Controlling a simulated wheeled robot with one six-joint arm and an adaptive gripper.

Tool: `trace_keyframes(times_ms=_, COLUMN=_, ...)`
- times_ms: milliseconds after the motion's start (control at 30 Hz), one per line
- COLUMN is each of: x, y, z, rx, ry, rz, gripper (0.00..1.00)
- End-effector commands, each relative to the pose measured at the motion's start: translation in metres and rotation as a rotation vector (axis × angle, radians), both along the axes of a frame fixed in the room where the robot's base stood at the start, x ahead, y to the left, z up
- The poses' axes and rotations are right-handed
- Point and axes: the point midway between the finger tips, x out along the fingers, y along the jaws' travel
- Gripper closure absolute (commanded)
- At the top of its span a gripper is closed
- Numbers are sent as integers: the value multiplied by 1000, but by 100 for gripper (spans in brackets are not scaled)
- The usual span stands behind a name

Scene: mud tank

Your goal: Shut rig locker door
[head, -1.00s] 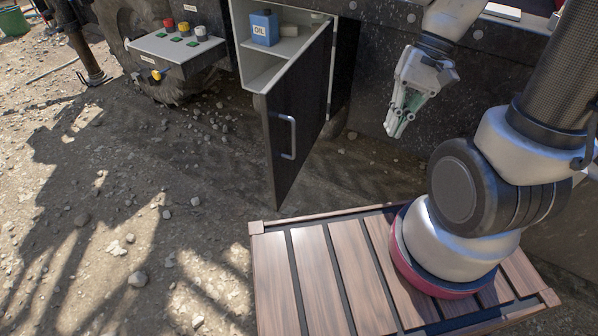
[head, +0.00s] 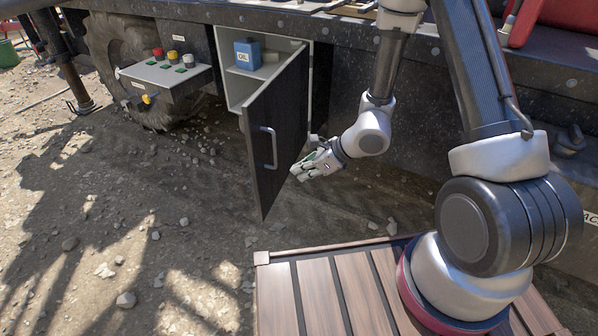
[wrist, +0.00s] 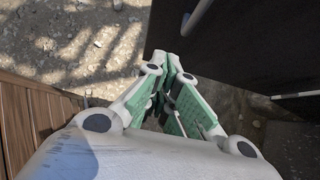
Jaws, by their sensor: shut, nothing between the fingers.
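The rig locker (head: 237,91) is a light-walled box under the rig, standing open. In the wrist view the closed fingers (wrist: 172,62) point toward a dark panel (wrist: 235,45), which appears to be the door.
A blue oil can (head: 248,54) stands on the locker shelf beside a small tan block. A control box (head: 165,74) with coloured buttons sits left of the locker. A slatted wooden platform (head: 320,295) lies below my arm. Stony ground left of the door is open.

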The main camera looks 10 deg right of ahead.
Motion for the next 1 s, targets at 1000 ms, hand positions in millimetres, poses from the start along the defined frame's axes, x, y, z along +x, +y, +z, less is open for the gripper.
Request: trace_keyframes(times_ms=1000, x=41, y=82, z=-51, rx=1, ry=0, rz=3, gripper=100)
